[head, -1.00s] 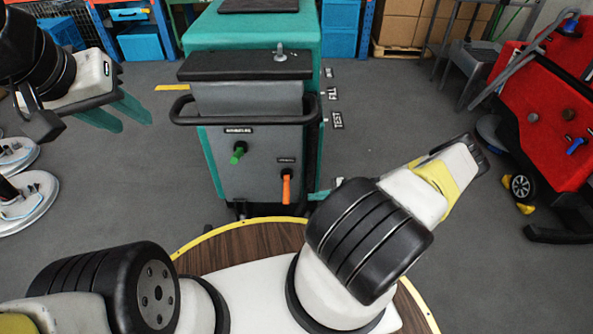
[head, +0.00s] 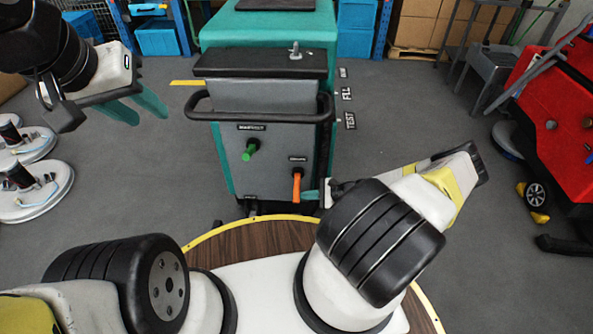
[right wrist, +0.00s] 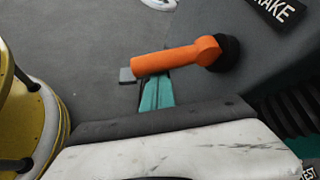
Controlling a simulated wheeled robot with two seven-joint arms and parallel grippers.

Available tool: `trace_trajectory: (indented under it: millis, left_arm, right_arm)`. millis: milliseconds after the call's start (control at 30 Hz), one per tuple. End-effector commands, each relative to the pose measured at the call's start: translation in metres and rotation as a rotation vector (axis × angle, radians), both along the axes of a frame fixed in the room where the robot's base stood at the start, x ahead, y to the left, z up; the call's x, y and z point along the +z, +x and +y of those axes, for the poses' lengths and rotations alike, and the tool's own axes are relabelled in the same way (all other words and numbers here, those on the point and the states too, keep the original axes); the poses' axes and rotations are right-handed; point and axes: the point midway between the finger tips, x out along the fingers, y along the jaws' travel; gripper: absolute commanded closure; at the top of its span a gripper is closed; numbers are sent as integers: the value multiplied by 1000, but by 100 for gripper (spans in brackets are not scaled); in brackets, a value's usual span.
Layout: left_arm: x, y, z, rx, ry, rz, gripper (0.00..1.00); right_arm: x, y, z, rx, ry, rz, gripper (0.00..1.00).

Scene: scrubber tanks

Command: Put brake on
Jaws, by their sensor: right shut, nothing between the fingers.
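The orange brake lever (head: 297,186) hangs down on the grey front panel of the teal scrubber machine. In the right wrist view the orange lever (right wrist: 180,59) runs left from its black pivot, near a label (right wrist: 278,8) whose visible letters read "AKE". My right gripper (head: 312,195) is just right of the lever's lower part in the head view. Its teal fingers (right wrist: 157,92) are shut and empty; their tips are partly hidden by the lever, and I cannot tell whether they touch it. My left gripper (head: 138,108) is open and empty, left of the machine.
A green handle (head: 250,149) is on the same panel, left of the lever. A black push bar (head: 255,117) crosses above both. A red machine (head: 560,120) stands at the right, and round pads (head: 35,190) lie at the left. Grey floor is clear between.

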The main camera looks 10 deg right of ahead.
Motion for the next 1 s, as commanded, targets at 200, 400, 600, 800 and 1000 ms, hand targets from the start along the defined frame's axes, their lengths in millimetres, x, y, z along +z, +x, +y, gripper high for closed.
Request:
trace_trajectory:
  millis: [200,400,600,800,1000]
  left_arm:
    - [0,0,0,0,0,0,64]
    - [0,0,0,0,0,0,64]
    - [0,0,0,0,0,0,64]
    - [0,0,0,0,0,0,64]
    - [0,0,0,0,0,0,64]
  right_arm:
    - [0,0,0,1,0,3,100]
    - [2,-2,0,1,10,39,100]
    - [4,-3,1,1,20,66,100]
    - [6,-4,2,2,29,98,100]
    - [11,-6,3,4,47,164,100]
